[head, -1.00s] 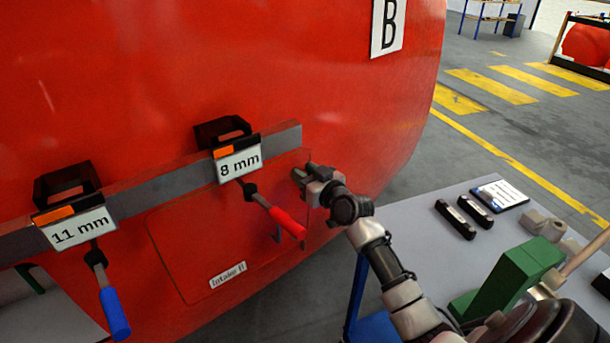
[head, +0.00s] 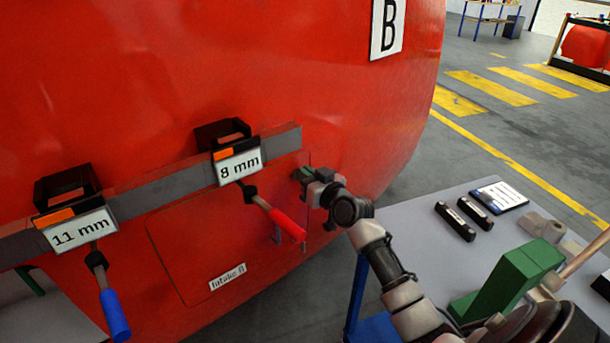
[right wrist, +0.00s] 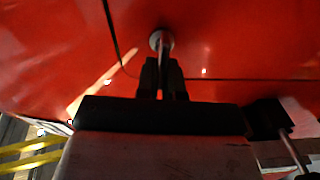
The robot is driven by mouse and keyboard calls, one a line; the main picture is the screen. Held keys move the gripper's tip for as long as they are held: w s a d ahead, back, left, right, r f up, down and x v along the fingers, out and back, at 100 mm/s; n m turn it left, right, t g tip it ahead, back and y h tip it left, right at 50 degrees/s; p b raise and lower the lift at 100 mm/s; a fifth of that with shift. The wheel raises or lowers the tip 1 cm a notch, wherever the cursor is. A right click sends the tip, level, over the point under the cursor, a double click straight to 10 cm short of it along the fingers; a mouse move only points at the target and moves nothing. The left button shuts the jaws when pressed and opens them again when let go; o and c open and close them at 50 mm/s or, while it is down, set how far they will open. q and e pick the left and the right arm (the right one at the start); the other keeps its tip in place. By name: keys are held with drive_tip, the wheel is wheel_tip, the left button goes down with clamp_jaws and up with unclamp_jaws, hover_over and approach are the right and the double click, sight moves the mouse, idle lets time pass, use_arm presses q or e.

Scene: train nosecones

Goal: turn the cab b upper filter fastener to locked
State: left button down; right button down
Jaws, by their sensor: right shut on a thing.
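The red hatch panel marked "Intake B" (head: 185,265) is set in the red cab nose under the letter B. My right gripper (head: 302,174) is at the panel's upper right corner. In the right wrist view, a small round metal fastener (right wrist: 160,39) sits on the red surface near the panel seam. The fingers of my right gripper (right wrist: 161,78) are shut on the part of the fastener that stands out toward me. In the head view the gripper hides the fastener. Its turn angle is hard to tell. My left gripper is not in view.
A grey rail (head: 165,182) crosses the nose, with an 8 mm holder carrying a red-handled tool (head: 285,222) close left of the gripper. An 11 mm holder carries a blue-handled tool (head: 115,312). A grey table (head: 420,240) with several items stands at right.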

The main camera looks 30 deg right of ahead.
drive_tip(key=shift+w+d+f+m+p, duration=0.1)
drive_tip(key=shift+d+f+m+p, duration=0.25)
drive_tip(key=shift+m, duration=2.5)
drive_tip(key=shift+s+d+f+m+p, duration=0.1)
drive_tip(key=shift+d+f+m+p, duration=0.2)
drive_tip(key=shift+m, duration=2.5)
drive_tip(key=shift+w+d+f+m+p, duration=0.1)
drive_tip(key=shift+d+f+m+p, duration=0.25)
drive_tip(key=shift+m, duration=2.5)
drive_tip(key=c, duration=1.3)
unclamp_jaws()
drive_tip(key=shift+f, duration=0.1)
drive_tip(key=shift+o, duration=0.2)
drive_tip(key=s+b, duration=0.1)
drive_tip(key=s, duration=0.9)
drive_tip(key=shift+s+d, duration=0.35)
drive_tip(key=shift+s, duration=0.05)
